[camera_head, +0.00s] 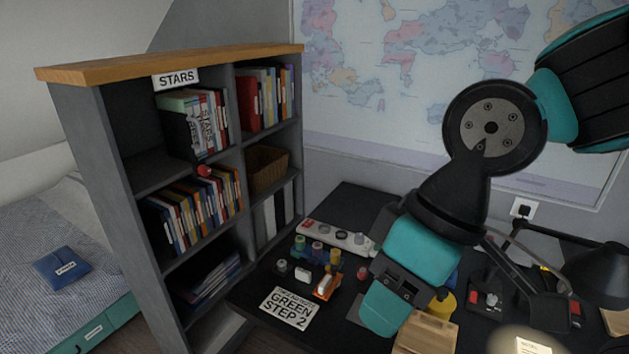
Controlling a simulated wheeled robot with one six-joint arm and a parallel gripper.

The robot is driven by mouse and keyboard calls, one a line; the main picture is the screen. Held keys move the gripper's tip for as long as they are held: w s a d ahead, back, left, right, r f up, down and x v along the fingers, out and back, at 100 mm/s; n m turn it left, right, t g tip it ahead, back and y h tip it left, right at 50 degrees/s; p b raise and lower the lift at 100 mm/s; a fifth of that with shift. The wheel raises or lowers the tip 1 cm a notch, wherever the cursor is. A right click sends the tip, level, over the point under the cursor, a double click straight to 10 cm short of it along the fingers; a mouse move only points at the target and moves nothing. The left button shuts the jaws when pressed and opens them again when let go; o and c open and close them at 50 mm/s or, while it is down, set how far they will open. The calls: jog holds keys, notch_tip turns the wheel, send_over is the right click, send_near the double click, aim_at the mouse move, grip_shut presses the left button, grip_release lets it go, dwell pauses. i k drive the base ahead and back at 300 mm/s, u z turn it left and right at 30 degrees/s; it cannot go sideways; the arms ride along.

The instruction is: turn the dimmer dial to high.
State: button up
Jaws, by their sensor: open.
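My arm comes in from the upper right, and my gripper (385,305) points down over the dark desk. The sensor-side view shows its teal and black body from behind, with the fingertips mostly hidden; it is open, and I see nothing held. I cannot pick out the dimmer dial for certain. A small dark panel (488,298) with red and white controls lies on the desk right of my gripper, apart from it. A black desk lamp (600,275) stands further right, with a lit patch below it.
A grey bookshelf (130,190) with a wooden top stands left of the desk. A white power strip (338,237), small coloured items and a "GREEN STEP 2" card (290,307) lie left of my gripper.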

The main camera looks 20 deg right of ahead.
aim_at(493, 299)
jog(key=z, duration=0.7)
jog(key=k, duration=0.75)
jog(key=z, duration=0.4)
jog(key=i, duration=0.85)
jog(key=z, duration=0.05)
